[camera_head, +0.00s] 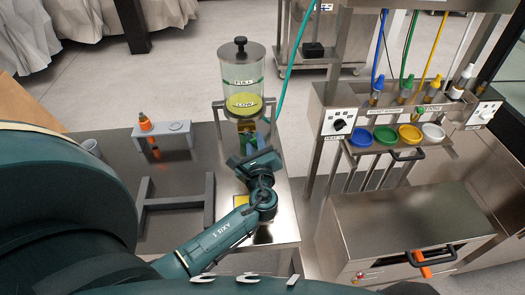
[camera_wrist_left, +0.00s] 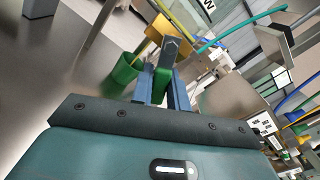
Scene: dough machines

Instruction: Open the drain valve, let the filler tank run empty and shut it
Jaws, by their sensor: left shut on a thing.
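The filler tank (camera_head: 241,78) is a clear cylinder with a dark knobbed lid, standing on a metal stand. It bears a FULL mark and a LOW mark, and yellow liquid (camera_head: 243,101) stands around the LOW mark. A brass-coloured valve body (camera_head: 246,126) sits below it and also shows in the left wrist view (camera_wrist_left: 168,27). My left gripper (camera_head: 250,142) is below the tank. The outlet and any flow are hidden. My right gripper is out of view.
A green cup-like vessel (camera_wrist_left: 125,68) is left of the fingers in the left wrist view. A machine with coloured cups (camera_head: 386,136) stands to the right.

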